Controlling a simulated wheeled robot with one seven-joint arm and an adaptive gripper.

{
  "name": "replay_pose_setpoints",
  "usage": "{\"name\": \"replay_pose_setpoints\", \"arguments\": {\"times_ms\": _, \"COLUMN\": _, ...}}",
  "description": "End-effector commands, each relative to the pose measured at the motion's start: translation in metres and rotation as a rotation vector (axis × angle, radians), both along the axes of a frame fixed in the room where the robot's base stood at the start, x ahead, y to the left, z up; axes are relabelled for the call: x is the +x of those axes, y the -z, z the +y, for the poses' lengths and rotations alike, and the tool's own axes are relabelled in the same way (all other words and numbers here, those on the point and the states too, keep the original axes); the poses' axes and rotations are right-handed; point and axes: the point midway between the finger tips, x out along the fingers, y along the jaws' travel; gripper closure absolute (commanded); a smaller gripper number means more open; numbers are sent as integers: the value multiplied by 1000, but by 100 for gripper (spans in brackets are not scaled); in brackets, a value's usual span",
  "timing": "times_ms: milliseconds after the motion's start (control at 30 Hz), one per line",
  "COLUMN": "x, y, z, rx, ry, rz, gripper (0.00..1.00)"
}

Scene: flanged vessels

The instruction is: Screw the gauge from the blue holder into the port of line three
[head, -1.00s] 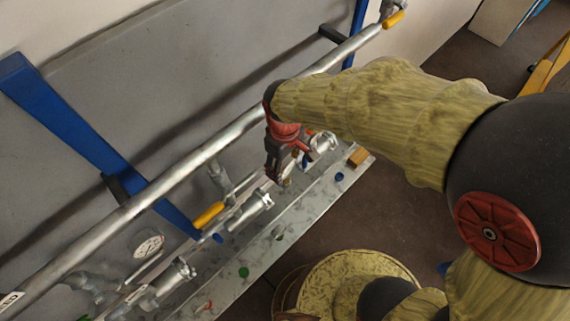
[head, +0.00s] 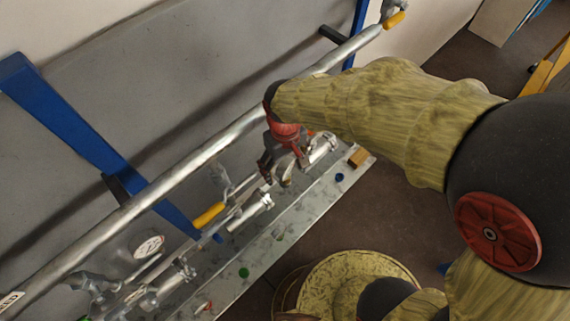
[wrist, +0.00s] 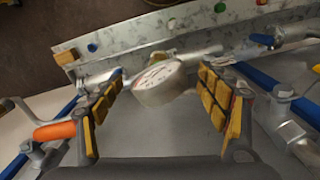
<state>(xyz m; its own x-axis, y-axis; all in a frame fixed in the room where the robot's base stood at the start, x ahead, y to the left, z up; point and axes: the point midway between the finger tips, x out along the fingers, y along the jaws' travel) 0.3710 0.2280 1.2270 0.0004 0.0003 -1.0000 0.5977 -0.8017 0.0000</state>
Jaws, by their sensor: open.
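My gripper (head: 277,174) is over the pipework at the far right part of the metal ledge in the head view. In the wrist view my gripper (wrist: 160,100) is open, with yellow-padded fingers wide apart. A round gauge with a pale dial (wrist: 160,82) sits between and slightly beyond them, with a gap on each side. Its stem and what it stands on are hidden, so I cannot tell how it is seated. Another white dial gauge (head: 148,247) stands at the lower left in the head view. I cannot make out the blue holder.
A long steel pipe (head: 190,165) crosses behind the gripper, with blue brackets (head: 80,125). A yellow valve handle (head: 208,215) is nearby. An orange handle (wrist: 55,131) lies left in the wrist view. The metal ledge (head: 262,247) carries a small wooden block (head: 357,157).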

Motion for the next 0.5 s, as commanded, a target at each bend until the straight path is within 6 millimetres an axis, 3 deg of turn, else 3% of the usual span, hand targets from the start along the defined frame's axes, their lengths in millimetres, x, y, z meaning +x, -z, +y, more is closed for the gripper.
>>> {"name": "replay_pose_setpoints", "arguments": {"times_ms": 267, "x": 1, "y": -11, "z": 0, "rx": 1, "ry": -1, "rz": -2, "gripper": 25}}
{"name": "replay_pose_setpoints", "arguments": {"times_ms": 500, "x": 1, "y": -57, "z": 1, "rx": 3, "ry": -1, "rz": -4, "gripper": 25}}
